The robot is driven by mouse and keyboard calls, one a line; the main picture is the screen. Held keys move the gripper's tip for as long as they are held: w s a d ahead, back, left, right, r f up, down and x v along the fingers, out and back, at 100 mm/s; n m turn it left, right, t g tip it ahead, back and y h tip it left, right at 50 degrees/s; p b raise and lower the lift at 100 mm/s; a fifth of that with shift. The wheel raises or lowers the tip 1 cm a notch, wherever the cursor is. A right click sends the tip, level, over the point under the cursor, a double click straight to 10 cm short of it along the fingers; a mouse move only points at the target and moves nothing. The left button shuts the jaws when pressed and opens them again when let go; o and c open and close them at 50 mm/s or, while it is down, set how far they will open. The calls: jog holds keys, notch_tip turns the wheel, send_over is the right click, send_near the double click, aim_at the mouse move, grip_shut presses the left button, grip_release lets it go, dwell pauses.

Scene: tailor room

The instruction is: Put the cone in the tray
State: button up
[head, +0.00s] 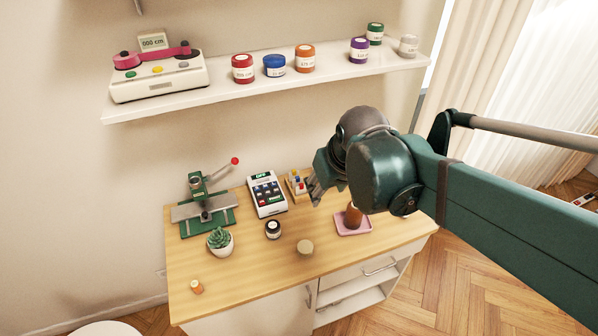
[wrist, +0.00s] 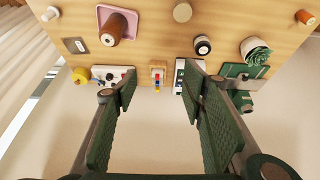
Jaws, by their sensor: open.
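A brown, tapered cone (head: 354,214) stands in the pink tray (head: 367,227) at the right of the table in the head view. My arm partly hides the tray's surroundings there. In the wrist view the cone (wrist: 112,29) shows at the upper left with the tray's rim (wrist: 134,17) around it. My gripper (head: 316,190) is in the air above the back of the table, left of the tray.
On the table are a small rack (head: 298,184), a keypad device (head: 267,194), a green press (head: 205,212), a dark jar (head: 273,229), a potted plant (head: 220,241), a beige round piece (head: 305,247) and a small orange-topped spool (head: 197,287). A shelf (head: 210,98) hangs behind.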

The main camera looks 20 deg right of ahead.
jog(key=s+a+r+t, duration=0.2)
jog(key=s+a+r, duration=0.1)
jog(key=s+a, duration=0.1)
jog(key=shift+s+a+y, duration=0.3)
jog(key=shift+s+a, duration=0.05)
jog(key=shift+a, duration=0.3)
